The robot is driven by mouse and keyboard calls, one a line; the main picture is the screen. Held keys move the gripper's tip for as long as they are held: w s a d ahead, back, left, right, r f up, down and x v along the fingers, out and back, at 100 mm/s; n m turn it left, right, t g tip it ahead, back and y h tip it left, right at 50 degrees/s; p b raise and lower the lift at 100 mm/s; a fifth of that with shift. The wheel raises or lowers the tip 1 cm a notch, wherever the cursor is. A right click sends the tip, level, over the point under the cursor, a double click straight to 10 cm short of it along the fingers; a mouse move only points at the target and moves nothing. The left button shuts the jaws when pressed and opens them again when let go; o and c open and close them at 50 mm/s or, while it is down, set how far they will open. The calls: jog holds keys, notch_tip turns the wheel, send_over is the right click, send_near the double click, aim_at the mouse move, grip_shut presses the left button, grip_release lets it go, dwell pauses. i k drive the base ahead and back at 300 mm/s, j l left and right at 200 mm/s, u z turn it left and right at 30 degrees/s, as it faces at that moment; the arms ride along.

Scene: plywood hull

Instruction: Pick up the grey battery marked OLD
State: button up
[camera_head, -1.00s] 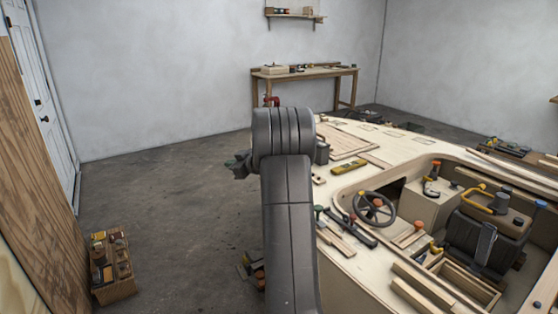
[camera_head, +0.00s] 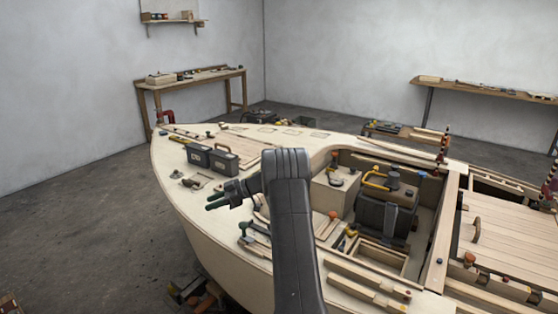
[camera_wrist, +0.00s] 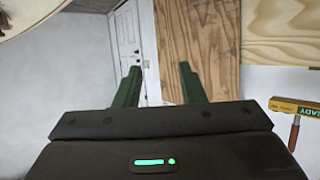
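Two dark grey boxes with handles stand side by side on the foredeck, a left one (camera_head: 198,156) and a right one (camera_head: 223,162). A larger dark box (camera_head: 385,217) sits in the open cockpit, with a yellow handle beside its top. No OLD mark is readable on any of them, so I cannot tell which is the old battery. My gripper (camera_head: 212,202) is over the deck, in front of the two boxes in the picture. In the wrist view, its green fingers (camera_wrist: 160,68) are apart with nothing between them, facing a door and a plywood panel.
The plywood hull (camera_head: 230,245) fills the middle, with loose tools on its deck. A workbench (camera_head: 190,85) stands behind, and another bench (camera_head: 485,91) at right. Wooden strips (camera_head: 365,285) edge the cockpit. Bare floor (camera_head: 70,200) lies left. A hammer (camera_wrist: 294,130) shows in the wrist view.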

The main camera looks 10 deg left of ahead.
aim_at(226, 163)
jog(key=i+j+z, duration=0.2)
jog(key=j+z, duration=0.25)
jog(key=j, duration=0.2)
jog(key=j+z, duration=0.45)
jog(key=j, duration=0.2)
jog(key=j+z, duration=0.4)
jog(key=j, duration=1.4)
jog(key=k+z, duration=0.05)
